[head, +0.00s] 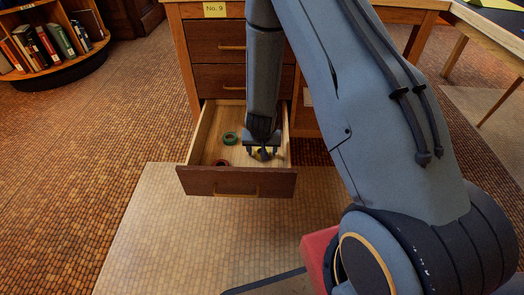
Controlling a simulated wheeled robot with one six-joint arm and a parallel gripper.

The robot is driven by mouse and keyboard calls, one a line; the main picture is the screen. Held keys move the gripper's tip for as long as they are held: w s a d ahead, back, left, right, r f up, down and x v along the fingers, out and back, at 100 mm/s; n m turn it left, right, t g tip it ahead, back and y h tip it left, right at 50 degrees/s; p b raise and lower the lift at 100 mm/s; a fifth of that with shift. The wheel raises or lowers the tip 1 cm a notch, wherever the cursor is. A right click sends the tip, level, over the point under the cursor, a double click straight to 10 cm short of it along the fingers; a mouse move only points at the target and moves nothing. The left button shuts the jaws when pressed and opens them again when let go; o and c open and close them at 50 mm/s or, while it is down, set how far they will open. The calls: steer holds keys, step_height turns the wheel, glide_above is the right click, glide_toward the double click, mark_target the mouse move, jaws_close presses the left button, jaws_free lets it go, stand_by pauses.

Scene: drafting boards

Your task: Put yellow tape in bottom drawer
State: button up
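The bottom drawer (236,184) of the desk is pulled out, with its light wooden inside showing. My gripper (263,153) points down into the right part of this drawer. A small patch of yellow tape (257,152) shows at the fingertips, mostly hidden by the gripper. I cannot tell whether the fingers hold it or whether it touches the drawer floor. A green tape roll (230,138) lies in the drawer left of my gripper. A dark red tape roll (221,163) lies near the drawer front.
Two closed drawers, the upper (215,48) and the middle (219,82), sit above the open one. A label reading "No. 9" (214,10) is on the desk edge. A round bookshelf (56,75) stands at far left. The floor left of the drawer is clear.

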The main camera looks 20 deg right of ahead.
steer(key=p+v, duration=0.5)
steer(key=v, duration=0.7)
steer(key=shift+p, duration=0.3)
steer(key=s+a+r+n+g+y, duration=0.1)
steer(key=s+a+r+n+y, duration=0.1)
steer(key=s+a+r, duration=0.45)
steer(key=s+a+r+n+g+y, duration=0.1)
steer(key=s+a+r+n, duration=0.2)
steer(key=a+r, duration=0.6)
steer(key=s+a+r+n, duration=0.1)
steer(key=s+r, duration=0.2)
steer(key=s, duration=0.4)
steer(key=s+a+r+n+g, duration=0.1)
steer(key=s+r+n, duration=0.1)
steer(key=s+r, duration=0.2)
steer(key=s+a+r+n+g, duration=0.1)
steer(key=s+a+r+n, duration=0.1)
steer(key=s, duration=0.8)
steer(key=shift+r+h, duration=0.3)
steer(key=shift+r, duration=0.5)
steer(key=shift+a, duration=0.1)
